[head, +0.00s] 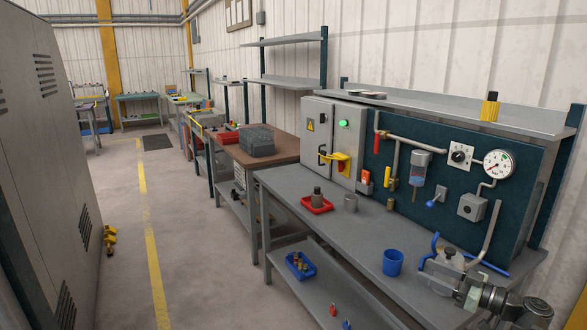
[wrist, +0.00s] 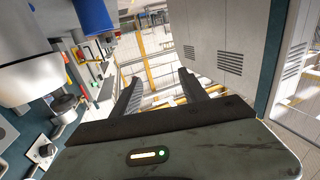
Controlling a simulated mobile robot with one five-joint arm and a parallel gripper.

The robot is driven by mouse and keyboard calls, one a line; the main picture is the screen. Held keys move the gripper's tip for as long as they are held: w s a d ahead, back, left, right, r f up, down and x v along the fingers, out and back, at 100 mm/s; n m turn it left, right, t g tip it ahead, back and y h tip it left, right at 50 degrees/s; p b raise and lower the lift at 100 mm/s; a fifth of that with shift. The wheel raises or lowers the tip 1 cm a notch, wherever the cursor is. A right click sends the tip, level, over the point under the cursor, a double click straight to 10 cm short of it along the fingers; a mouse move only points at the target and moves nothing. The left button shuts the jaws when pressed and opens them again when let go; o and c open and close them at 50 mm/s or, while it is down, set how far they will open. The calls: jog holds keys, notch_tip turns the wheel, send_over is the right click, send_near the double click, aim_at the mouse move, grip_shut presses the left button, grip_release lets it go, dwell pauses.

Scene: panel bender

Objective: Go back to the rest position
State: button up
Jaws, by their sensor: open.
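My gripper (wrist: 163,78) is open in the wrist view. Its two dark fingers stand apart with nothing between them. Beyond the fingers are the bright floor and distant benches. The gripper body with a small lit bar fills the bottom of the wrist view. In the head view, grey jointed parts sit at the lower right corner by the bench; I cannot make out the fingers there.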

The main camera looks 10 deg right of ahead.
jog(key=w+a+f+n+g+y+p, duration=0.1)
jog(key=w+a+n+g, duration=0.2)
jog(key=a, duration=0.6)
jog(key=w+a+f+g+y, duration=0.2)
jog(key=w+a, duration=0.3)
jog(key=a, duration=0.4)
jog(key=a+f+n+g+h+p, duration=0.1)
jog(key=a+f+g, duration=0.25)
jog(key=a, duration=0.55)
jog(key=a+f+g+h+p, duration=0.1)
jog(key=a+f+g, duration=0.25)
jog(key=a, duration=0.65)
jog(key=s+a+f+m+g+h, duration=0.1)
jog(key=s+a+f+g+h, duration=0.3)
jog(key=a+f, duration=0.3)
jog(key=d+f+m+t+h, duration=0.1)
jog(key=d+f+m+h, duration=0.2)
jog(key=d+m+h, duration=0.4)
jog(key=d+m, duration=0.2)
jog(key=m, duration=0.1)
jog(key=shift+s+d, duration=0.3)
jog(key=shift+d, duration=0.1)
jog(key=shift+c, duration=0.2)
